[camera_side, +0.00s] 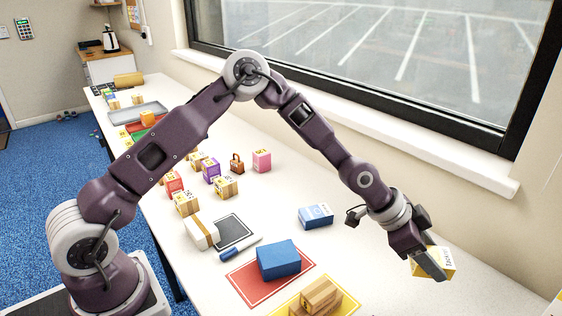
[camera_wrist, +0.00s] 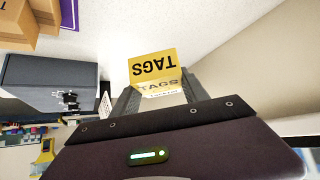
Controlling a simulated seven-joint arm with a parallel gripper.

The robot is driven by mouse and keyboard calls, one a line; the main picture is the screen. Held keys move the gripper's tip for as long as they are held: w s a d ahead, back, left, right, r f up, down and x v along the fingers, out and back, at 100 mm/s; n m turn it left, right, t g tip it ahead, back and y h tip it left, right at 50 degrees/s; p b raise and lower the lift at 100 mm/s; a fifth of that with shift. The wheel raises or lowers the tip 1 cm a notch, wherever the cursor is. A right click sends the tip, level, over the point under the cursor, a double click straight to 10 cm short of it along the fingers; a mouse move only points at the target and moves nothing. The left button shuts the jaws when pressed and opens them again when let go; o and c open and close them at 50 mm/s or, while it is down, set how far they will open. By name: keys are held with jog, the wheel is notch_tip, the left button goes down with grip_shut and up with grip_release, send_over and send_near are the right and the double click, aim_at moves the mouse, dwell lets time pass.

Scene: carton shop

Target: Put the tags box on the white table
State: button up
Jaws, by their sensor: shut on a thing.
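The tags box (camera_side: 447,263) is a small yellow and white carton, tilted in the side view at the right end of the white table (camera_side: 385,285). My gripper (camera_side: 432,264) is shut on it, and one finger covers part of it. In the wrist view the box (camera_wrist: 153,66) sits between the two fingers (camera_wrist: 160,98), with "TAGS" readable on its yellow face. White surface lies behind it. I cannot tell whether the box touches the table.
A blue box (camera_side: 278,259) sits on a red mat (camera_side: 245,285), and a brown carton (camera_side: 322,296) on a yellow mat. A blue and white box (camera_side: 316,216) stands nearby. Several small cartons stand farther left. The window wall borders the table's far side.

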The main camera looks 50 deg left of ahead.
aim_at(433, 256)
jog(key=shift+g+y, duration=0.5)
jog(key=shift+y, duration=0.1)
notch_tip(433, 256, up, 6)
jog(key=shift+d+f, duration=0.1)
jog(key=w+a+f+m+g+y, duration=0.2)
jog(key=w+a+m+y, duration=0.15)
jog(key=a, duration=0.65)
jog(key=w+a+f+m+g+y, duration=0.25)
jog(key=a+m, duration=0.25)
jog(key=a, duration=0.5)
jog(key=a+r+m+t+y, duration=0.2)
jog(key=a+m, duration=0.1)
jog(key=a, duration=0.6)
jog(key=s+a+r+m+t+y, duration=0.1)
jog(key=a+m+t, duration=0.15)
jog(key=a, duration=0.65)
jog(key=a+r+m+t+y, duration=0.1)
jog(key=a+r+m+y, duration=0.15)
jog(key=a, duration=0.65)
jog(key=shift+m+t+y, duration=0.25)
jog(key=shift+t, duration=0.15)
notch_tip(433, 256, down, 16)
jog(key=shift+w+r, duration=0.1)
